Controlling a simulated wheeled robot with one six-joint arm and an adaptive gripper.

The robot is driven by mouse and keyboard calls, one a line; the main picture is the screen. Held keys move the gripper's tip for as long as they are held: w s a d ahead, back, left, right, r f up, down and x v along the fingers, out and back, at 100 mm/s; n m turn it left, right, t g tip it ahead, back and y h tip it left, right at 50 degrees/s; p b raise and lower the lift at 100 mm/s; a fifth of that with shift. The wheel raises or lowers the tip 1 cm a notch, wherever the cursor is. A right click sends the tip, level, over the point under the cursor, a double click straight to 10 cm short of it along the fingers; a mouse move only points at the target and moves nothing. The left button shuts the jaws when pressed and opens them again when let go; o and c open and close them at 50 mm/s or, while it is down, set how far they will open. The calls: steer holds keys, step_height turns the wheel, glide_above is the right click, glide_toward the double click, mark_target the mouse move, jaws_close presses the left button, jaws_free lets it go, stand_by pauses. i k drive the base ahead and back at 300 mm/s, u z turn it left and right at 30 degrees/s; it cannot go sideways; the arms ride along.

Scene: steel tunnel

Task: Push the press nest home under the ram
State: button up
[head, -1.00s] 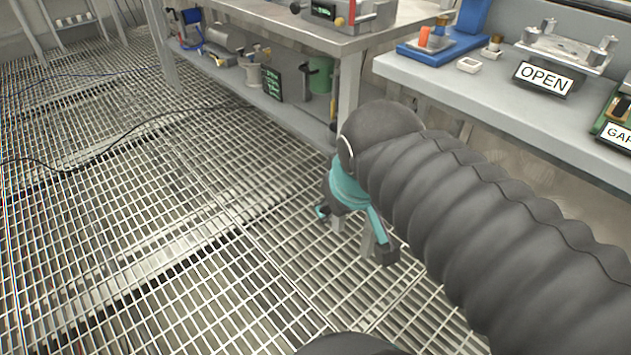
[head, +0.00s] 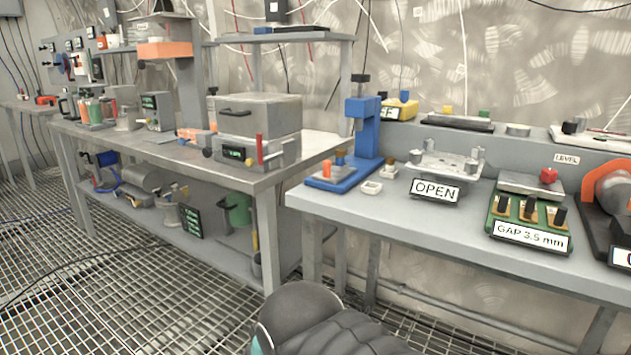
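The orange part appears to sit in the nest, out in front of the column; the nest's outline is too small to tell. My gripper is out of view; only my dark sleeved arm shows at the bottom.
A white dish (head: 371,187) and a fixture with an OPEN sign (head: 435,190) are right of the press. A green GAP 3.5 mm unit (head: 528,225) stands further right. The left bench (head: 190,165) carries a grey box unit (head: 258,128). Grating floor (head: 110,300) is open at lower left.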

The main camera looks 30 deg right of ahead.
mark_target(335, 166)
steer(key=u, duration=0.05)
steer(key=k, duration=1.1)
steer(key=z, duration=0.8)
steer(key=i, duration=1.15)
steer(key=u, duration=0.85)
